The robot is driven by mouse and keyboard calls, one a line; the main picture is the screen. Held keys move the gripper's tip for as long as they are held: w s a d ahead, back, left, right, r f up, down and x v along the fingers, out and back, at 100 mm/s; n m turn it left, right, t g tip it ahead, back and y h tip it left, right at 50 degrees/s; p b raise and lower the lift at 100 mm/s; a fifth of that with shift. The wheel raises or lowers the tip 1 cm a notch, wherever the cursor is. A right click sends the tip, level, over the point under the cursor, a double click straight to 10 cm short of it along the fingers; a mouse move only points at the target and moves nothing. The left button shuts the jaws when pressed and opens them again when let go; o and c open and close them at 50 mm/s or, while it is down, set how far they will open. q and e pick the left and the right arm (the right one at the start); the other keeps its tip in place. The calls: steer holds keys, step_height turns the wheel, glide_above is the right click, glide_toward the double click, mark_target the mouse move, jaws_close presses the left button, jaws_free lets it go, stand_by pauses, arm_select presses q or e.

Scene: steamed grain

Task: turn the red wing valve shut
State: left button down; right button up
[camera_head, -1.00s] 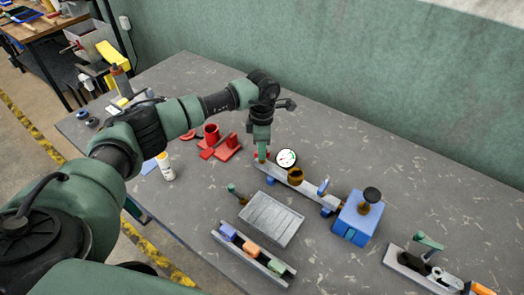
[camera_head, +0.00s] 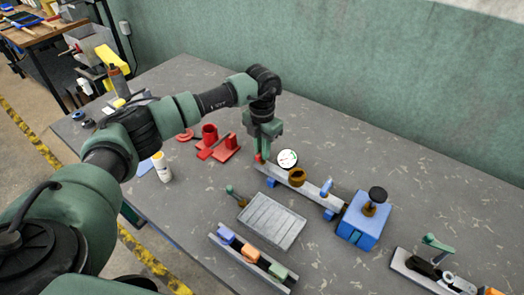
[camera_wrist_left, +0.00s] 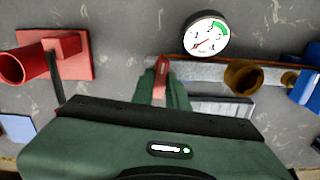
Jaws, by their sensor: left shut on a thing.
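The red wing valve (camera_head: 259,158) sits at the left end of a grey rail with a round gauge (camera_head: 287,158). My left gripper (camera_head: 264,154) points down over that end, its fingers closed on the red wing. In the left wrist view the red wing (camera_wrist_left: 161,76) stands between the green fingers (camera_wrist_left: 162,92), and the gauge (camera_wrist_left: 206,35) is just beyond to the right, its red needle pointing to the lower left. The fingers hide part of the valve. My right gripper is in neither view.
A brass cup (camera_head: 297,176) sits on the rail, with a blue box (camera_head: 363,222) at its right end. Red fixtures (camera_head: 226,147) stand left of the gripper. A grey ribbed plate (camera_head: 271,221) and a rail of coloured blocks lie nearer. The table behind the rail is clear.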

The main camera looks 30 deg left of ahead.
arm_select(q)
steer(key=shift+w+r+n, duration=0.1)
steer(key=shift+n, duration=0.4)
steer(key=c, duration=1.4)
jaws_free()
steer(key=shift+r+b, duration=0.35)
steer(key=shift+b, duration=0.05)
step_height(320, 180, up, 7)
steer(key=shift+r+b, duration=0.1)
steer(key=shift+b, duration=0.85)
